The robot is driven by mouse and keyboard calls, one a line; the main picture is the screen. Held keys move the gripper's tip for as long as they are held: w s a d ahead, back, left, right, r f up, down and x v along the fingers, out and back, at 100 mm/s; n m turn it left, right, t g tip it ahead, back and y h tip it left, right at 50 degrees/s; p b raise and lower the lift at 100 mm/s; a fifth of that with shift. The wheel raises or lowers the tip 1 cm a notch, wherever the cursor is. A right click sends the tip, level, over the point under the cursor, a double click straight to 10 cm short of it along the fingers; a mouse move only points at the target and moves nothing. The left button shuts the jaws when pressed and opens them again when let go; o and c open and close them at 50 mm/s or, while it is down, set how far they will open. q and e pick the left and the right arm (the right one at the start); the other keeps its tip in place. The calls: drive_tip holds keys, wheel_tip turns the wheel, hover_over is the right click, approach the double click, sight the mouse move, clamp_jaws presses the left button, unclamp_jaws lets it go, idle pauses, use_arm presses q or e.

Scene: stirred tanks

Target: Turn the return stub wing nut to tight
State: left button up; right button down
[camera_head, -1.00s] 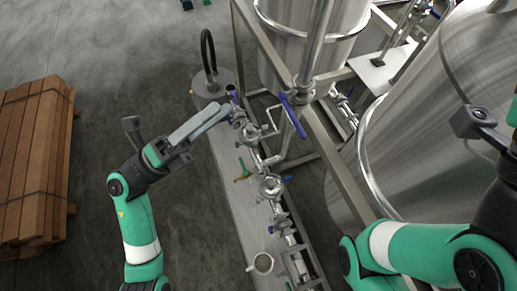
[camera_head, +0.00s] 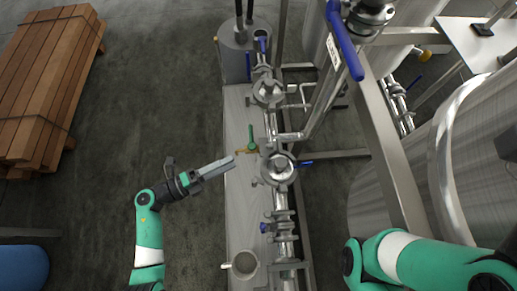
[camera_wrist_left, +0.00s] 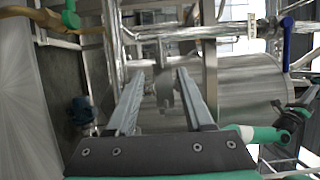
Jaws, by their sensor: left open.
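My left gripper (camera_head: 232,160) is at the left edge of the pipe run in the head view, its fingers pointing right toward a clamped round fitting (camera_head: 280,168). In the left wrist view my left gripper (camera_wrist_left: 155,72) is open, with no contact visible. A blurred grey metal part (camera_wrist_left: 164,92), possibly a wing nut, shows between the fingers and beyond them. In the head view, small clamp hardware (camera_head: 257,182) sits left of the fitting, just right of the fingertips. I cannot tell which clamp is the return stub's.
A brass valve with a green handle (camera_head: 251,140) stands close to the left fingertips. A metal cup (camera_head: 244,264) sits on the narrow bench (camera_head: 240,215). A blue lever (camera_head: 344,42) and steel tank (camera_head: 455,135) are right. Lumber (camera_head: 48,85) lies left; the floor between is clear.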

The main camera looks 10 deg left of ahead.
sight(267, 147)
use_arm(q)
drive_tip(key=b+x, duration=0.3)
drive_tip(key=x, duration=0.7)
drive_tip(key=shift+w+d, duration=0.25)
clamp_jaws()
